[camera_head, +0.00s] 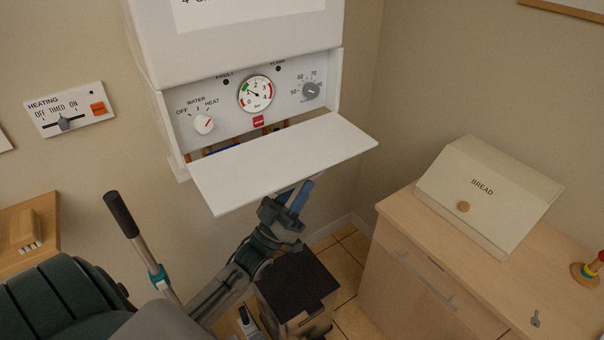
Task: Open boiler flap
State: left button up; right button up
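The white boiler (240,50) hangs on the wall at the top centre. Its flap (285,162) is folded down and sticks out towards me, tilted. The control panel (226,98) behind it is uncovered, with dials, a pressure gauge and a small red button. My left gripper (300,192) is just below the flap's front edge, near its middle. Its fingertips are close to the edge or partly behind it, so I cannot tell whether they touch or how far apart they are. My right gripper is not in view.
A heating switch (70,110) is on the left wall. A wooden cabinet (405,262) at the right bears a bread box (487,195), a key (535,318) and a ring toy (585,272). A dark-topped box (297,283) stands on the floor below my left gripper.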

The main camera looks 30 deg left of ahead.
pick_arm(q)
jog(key=shift+x, duration=0.8)
grip_shut()
jog(key=shift+s+d+r+p, duration=0.15)
jog(key=shift+r+p, duration=0.1)
jog(key=shift+r, duration=0.35)
jog(key=shift+w+d+r+p, duration=0.1)
jog(key=shift+r+p, duration=0.15)
jog(key=shift+r, duration=0.4)
grip_release()
jog(key=b, duration=0.5)
send_near(307, 168)
jog(key=shift+s+a+f, duration=0.15)
jog(key=shift+a+f, duration=0.1)
jog(key=shift+f, duration=0.45)
jog(key=shift+s+a+f, duration=0.15)
jog(key=shift+a+f, duration=0.1)
jog(key=shift+f, duration=0.4)
